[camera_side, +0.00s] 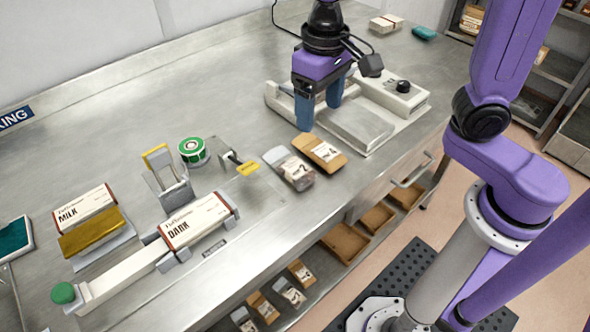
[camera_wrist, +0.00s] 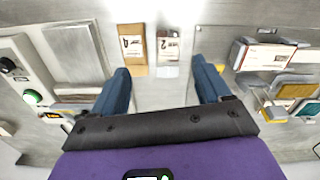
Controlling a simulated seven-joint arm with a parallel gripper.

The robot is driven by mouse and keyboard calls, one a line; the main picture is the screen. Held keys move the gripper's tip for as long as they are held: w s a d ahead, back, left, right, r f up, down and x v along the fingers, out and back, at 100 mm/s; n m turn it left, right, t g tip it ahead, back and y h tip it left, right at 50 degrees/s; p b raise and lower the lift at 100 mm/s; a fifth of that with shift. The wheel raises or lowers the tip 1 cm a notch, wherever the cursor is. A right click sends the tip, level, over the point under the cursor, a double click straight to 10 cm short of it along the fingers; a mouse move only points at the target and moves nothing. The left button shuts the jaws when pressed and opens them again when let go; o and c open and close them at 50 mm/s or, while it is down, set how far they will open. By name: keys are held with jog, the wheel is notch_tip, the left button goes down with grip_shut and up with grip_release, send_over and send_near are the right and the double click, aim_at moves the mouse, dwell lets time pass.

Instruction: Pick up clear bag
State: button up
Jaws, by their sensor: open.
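The clear bag (camera_side: 296,172) lies on the steel bench near its front edge, a greyish see-through pouch with a white printed label. It also shows in the wrist view (camera_wrist: 168,46), at the top, ahead of the gap between my fingers. A brown bag (camera_side: 320,152) with a similar label lies close beside it, and it shows to its left in the wrist view (camera_wrist: 132,55). My gripper (camera_side: 318,106) has its two blue fingers spread, with nothing between them. It is above the bench, behind the bags and towards the sealer. It also shows in the wrist view (camera_wrist: 160,70).
A white sealer-like machine (camera_side: 408,92) stands right of the bags. Bare bench lies behind the bags.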

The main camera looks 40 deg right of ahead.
jog(key=shift+w+a+m, duration=0.85)
jog(key=shift+w+m, duration=0.15)
jog(key=shift+w, duration=0.25)
send_over(301, 172)
notch_tip(301, 172, down, 10)
jog(key=shift+w+d+f, duration=0.1)
jog(key=shift+f, duration=3.4)
jog(key=c, duration=0.8)
